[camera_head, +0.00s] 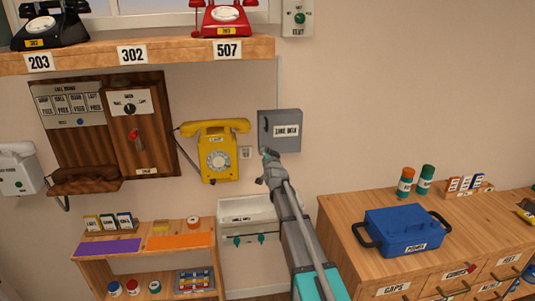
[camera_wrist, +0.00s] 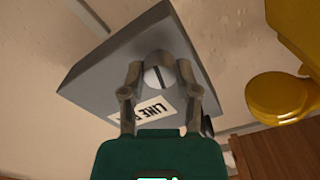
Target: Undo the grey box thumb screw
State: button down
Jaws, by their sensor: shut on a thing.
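The grey box (camera_head: 286,130) is fixed on the wall to the right of the yellow phone, with a white label on its front. In the wrist view the grey box (camera_wrist: 110,68) looks tilted, and its label starting "LINE" is partly hidden by my gripper. The thumb screw (camera_wrist: 157,76) is a round pale head with a dark slot on the box front. My gripper (camera_wrist: 157,72) has one finger on each side of the screw and is shut on it. In the head view my gripper (camera_head: 268,158) reaches the box's lower left, hiding the screw.
The yellow phone (camera_head: 215,150) hangs close to the left of the box; it also shows in the wrist view (camera_wrist: 280,97). A white basin (camera_head: 246,212) is below. A wooden counter (camera_head: 345,210) with a blue case (camera_head: 405,229) stands right. The wall right of the box is bare.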

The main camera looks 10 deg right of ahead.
jog(key=n, duration=0.4)
jog(key=shift+n, duration=0.3)
dwell(0.4)
jog(key=shift+c, duration=1.7)
grip_release()
jog(key=shift+s, duration=0.1)
jog(key=s, duration=1.1)
jog(key=shift+s, duration=0.4)
jog(key=shift+f, duration=0.1)
